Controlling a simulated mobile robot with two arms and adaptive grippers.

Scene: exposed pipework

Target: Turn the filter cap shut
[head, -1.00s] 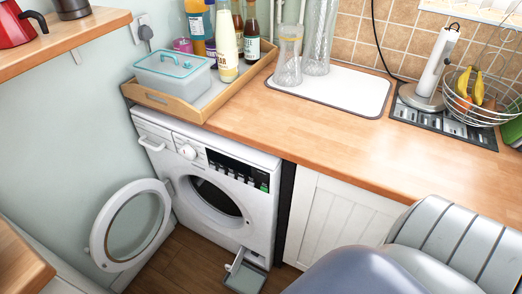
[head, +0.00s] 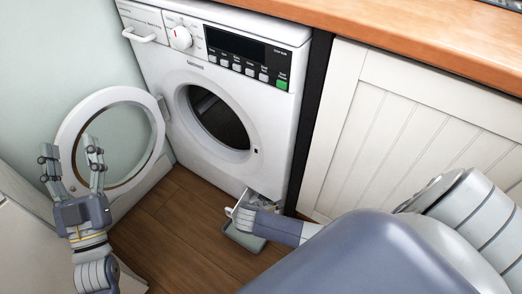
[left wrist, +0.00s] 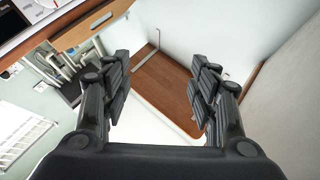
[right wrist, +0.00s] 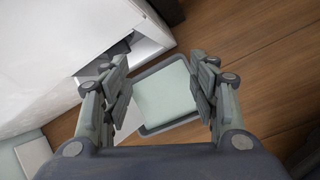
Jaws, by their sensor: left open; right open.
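The white washing machine (head: 225,95) stands against the left wall. The filter opening at its lower right corner (head: 264,201) is uncovered; it also shows in the right wrist view (right wrist: 128,55) with a dark shape inside. I cannot make out the cap clearly. A white flap (head: 231,211) hangs out beside the opening. My right gripper (right wrist: 165,85) is open and empty, right in front of the opening; in the head view my arm partly hides it. My left gripper (head: 72,160) is open and empty, in front of the machine's open round door, far from the filter.
A shallow grey-green tray (head: 244,238) lies on the wooden floor (head: 175,235) below the filter opening. The round door (head: 68,135) stands open at left. A white panelled cupboard (head: 420,125) stands at right. The floor before the machine is mostly clear.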

